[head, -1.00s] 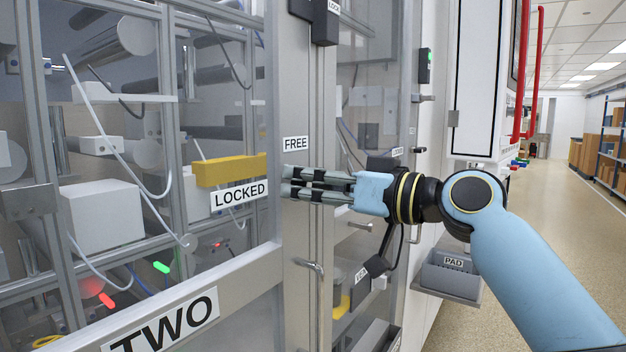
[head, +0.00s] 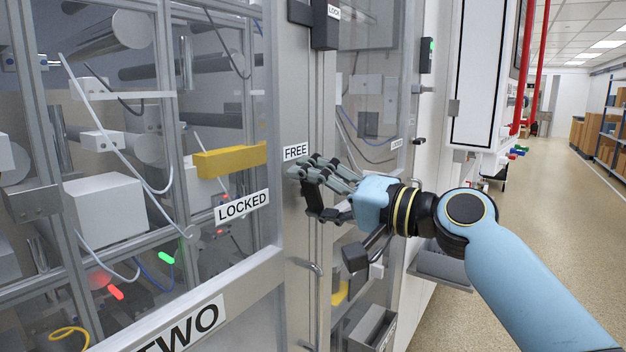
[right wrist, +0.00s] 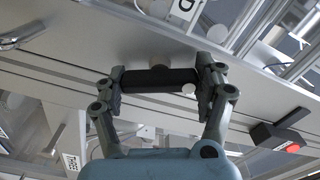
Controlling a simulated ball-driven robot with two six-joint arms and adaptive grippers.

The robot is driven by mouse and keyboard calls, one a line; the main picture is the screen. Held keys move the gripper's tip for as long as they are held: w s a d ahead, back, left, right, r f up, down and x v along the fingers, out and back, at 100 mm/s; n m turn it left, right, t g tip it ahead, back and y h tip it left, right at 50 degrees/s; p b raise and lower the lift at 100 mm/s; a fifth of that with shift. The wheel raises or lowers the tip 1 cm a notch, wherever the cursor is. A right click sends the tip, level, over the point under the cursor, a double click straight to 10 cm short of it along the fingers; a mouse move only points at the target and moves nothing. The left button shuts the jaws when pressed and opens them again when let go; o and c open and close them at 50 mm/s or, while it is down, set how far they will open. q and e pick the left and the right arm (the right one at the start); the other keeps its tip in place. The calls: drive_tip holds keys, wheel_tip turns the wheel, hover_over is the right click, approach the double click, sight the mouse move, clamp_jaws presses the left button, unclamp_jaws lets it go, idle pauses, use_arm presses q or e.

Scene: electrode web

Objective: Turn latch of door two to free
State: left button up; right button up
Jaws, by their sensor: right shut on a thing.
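Door two shows at the left in the head view, with a grey frame (head: 247,277) and a "TWO" label (head: 180,328). A "FREE" label (head: 296,152) sits on the post and a "LOCKED" label (head: 242,206) is lower left of it. My right gripper (head: 312,185) is at the post just below "FREE". In the right wrist view, my right gripper (right wrist: 160,84) is shut on a black latch bar (right wrist: 160,79), one finger at each end. In the head view, the fingers partly hide the latch, so its exact angle is unclear. My left gripper is not in view.
A black box (head: 325,24) sits on the post above. A yellow bar (head: 230,160) shows at the door window. A metal door handle (head: 313,290) is below my gripper. Open floor (head: 560,210) lies at the right.

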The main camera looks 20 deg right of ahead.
drive_tip(key=shift+m+p, duration=1.25)
drive_tip(key=shift+m, duration=1.05)
drive_tip(key=o, duration=1.1)
drive_tip(key=shift+o, duration=0.2)
drive_tip(key=v, duration=1.2)
drive_tip(key=shift+d, duration=0.1)
